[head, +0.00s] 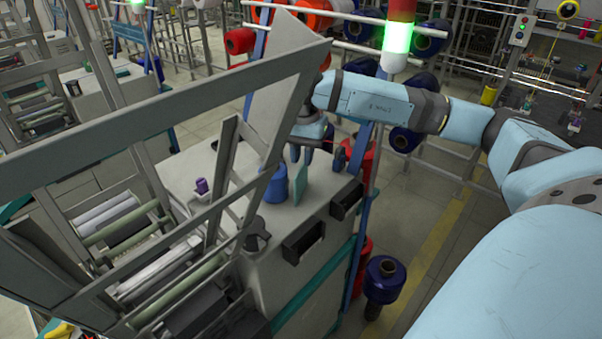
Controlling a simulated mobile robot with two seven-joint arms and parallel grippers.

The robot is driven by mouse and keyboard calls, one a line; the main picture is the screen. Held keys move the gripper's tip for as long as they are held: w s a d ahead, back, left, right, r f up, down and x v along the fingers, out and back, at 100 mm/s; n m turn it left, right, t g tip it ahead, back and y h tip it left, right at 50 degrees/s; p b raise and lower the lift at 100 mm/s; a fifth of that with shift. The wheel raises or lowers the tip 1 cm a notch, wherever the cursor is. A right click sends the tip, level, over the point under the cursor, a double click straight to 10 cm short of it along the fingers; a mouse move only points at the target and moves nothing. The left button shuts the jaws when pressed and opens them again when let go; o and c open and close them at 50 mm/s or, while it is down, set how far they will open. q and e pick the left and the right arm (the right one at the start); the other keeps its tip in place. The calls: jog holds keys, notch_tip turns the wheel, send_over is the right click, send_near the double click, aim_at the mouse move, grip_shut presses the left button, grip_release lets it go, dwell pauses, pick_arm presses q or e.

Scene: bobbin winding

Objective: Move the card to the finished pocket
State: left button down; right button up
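A thin teal-green card (299,184) stands upright on the grey cabinet top, beside a blue cone of yarn (276,186). My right gripper (301,156) is directly above the card, its dark fingertips close to the card's top edge. I cannot tell whether the fingers touch the card or how far apart they are. Two black open pockets sit on the cabinet's right edge: a nearer one (303,241) and a farther one (346,200). No readable label shows which is the finished pocket. My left gripper is not in view.
A grey machine frame (160,121) with slanted bars and rollers fills the left and partly covers the cabinet top (190,165). A small purple spool (202,187) stands on it. A signal lamp (397,38) glows green behind my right arm. Yarn cones (384,279) hang beyond the cabinet.

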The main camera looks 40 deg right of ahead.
aim_at(301, 167)
notch_tip(301, 167, down, 5)
jog(key=shift+w+r, duration=0.15)
grip_shut()
jog(key=shift+r, duration=0.15)
notch_tip(301, 167, up, 20)
jog(key=shift+p, duration=0.35)
dwell(0.4)
